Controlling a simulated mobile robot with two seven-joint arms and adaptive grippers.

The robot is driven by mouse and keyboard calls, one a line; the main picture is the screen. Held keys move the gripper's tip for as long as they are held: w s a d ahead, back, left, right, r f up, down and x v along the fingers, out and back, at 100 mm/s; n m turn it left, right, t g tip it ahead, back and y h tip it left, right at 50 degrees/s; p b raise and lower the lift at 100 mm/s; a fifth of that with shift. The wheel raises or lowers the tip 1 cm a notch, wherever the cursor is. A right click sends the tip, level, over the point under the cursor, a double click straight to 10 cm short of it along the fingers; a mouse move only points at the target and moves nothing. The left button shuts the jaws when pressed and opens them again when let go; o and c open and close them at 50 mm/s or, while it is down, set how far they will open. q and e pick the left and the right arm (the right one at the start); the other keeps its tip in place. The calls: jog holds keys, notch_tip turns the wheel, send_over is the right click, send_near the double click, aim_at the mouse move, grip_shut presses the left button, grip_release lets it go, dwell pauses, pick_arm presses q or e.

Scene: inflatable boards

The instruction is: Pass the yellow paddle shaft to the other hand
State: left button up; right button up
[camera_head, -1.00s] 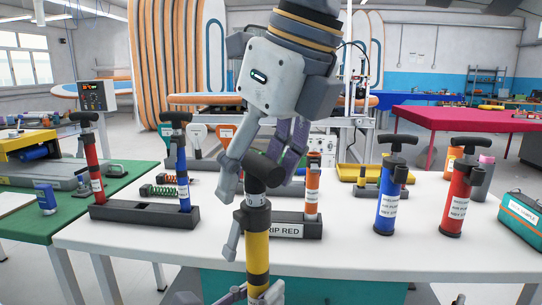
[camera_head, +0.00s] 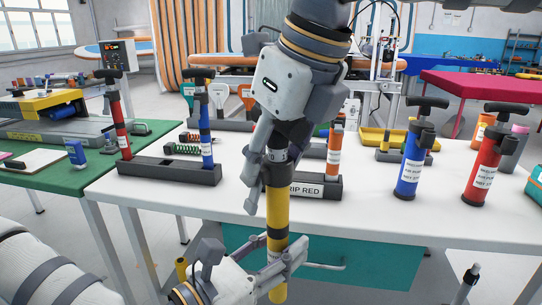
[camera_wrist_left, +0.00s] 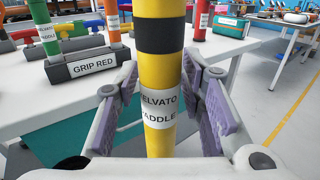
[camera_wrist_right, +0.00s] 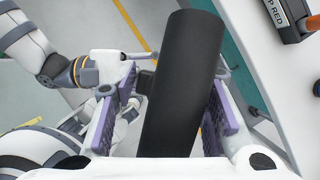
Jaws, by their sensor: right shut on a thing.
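The yellow paddle shaft (camera_head: 278,215) stands upright in front of the white table, with black bands and a white label; its shaft also shows in the left wrist view (camera_wrist_left: 160,75). My right gripper (camera_head: 268,160) comes from above and is shut on its black top end; the black grip fills the right wrist view (camera_wrist_right: 182,85) between the fingers. My left gripper (camera_head: 285,258) comes from the lower left. Its fingers are open on either side of the lower yellow part, around the label, with small gaps in the left wrist view.
The white table (camera_head: 385,220) is just behind the shaft. A dark rack labelled GRIP RED (camera_head: 318,190) holds an orange shaft (camera_head: 334,155). A blue pump (camera_head: 410,165) and a red pump (camera_head: 483,165) stand at right.

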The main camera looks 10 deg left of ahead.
pick_arm(q)
jog(key=shift+o, duration=0.2)
jog(key=s+a+f+m+g+y, duration=0.15)
jog(key=s+f+m+g, duration=0.3)
jog(key=f, duration=0.65)
jog(key=s+a+f+m+g+y, duration=0.15)
jog(key=s+f+m+g, duration=0.35)
jog(key=f, duration=0.6)
jog(key=s+a+f+m+g+y, duration=0.2)
jog(key=s+a+f+m+y, duration=0.2)
jog(key=s+a+m, duration=0.4)
jog(key=s+a+f+m+g+y, duration=0.3)
jog(key=s+a+f+m+y, duration=0.1)
jog(key=s+a+m, duration=0.4)
jog(key=s+m, duration=0.2)
jog(key=s, duration=0.2)
jog(key=shift+s+a+f+g+y, duration=0.25)
jog(key=shift+s+f+g+y, duration=0.05)
jog(key=shift+f+g, duration=0.05)
